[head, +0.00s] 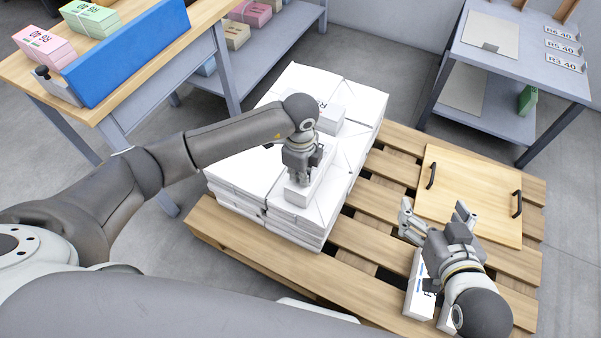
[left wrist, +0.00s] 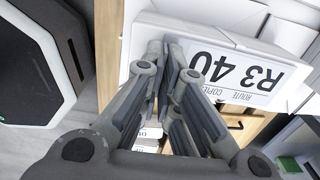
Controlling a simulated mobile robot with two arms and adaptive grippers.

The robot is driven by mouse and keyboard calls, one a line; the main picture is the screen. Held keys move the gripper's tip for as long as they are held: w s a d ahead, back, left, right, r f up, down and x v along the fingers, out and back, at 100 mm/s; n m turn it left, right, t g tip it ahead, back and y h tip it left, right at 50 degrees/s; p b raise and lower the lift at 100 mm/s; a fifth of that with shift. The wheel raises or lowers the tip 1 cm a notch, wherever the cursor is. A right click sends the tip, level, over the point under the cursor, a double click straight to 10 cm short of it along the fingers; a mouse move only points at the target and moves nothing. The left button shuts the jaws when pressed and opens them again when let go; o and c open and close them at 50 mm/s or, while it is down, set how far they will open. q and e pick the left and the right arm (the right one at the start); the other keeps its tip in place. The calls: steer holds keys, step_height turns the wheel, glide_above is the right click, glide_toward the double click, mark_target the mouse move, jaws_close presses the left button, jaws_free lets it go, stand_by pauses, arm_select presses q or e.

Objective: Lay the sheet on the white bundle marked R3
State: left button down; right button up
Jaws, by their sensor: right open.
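A white bundle marked R3 40 (left wrist: 245,78) lies under my left gripper, its printed label in plain view in the left wrist view. In the head view this bundle (head: 322,178) lies on top of the stack of white bundles (head: 245,160). My left gripper (head: 299,180) points down at the bundle's near end. Its fingertips (left wrist: 164,50) are close together; I cannot tell if something thin is between them. No loose sheet can be told apart from the bundle. My right gripper (head: 435,212) is open and empty, near a wooden board with two black handles (head: 475,190).
The stack stands on a wooden pallet (head: 240,232). Another white block (head: 330,122) lies farther back on it. White printed bundles (head: 418,295) lie beside my right gripper. A grey table (head: 535,68) carries a sheet (head: 490,32) and route cards (head: 565,62). Bare pallet slats lie between stack and board.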

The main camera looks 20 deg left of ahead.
arm_select(q)
steer(key=c, duration=1.6)
jaws_free()
steer(key=shift+f, duration=0.1)
steer(key=shift+o, duration=0.2)
step_height(320, 180, up, 12)
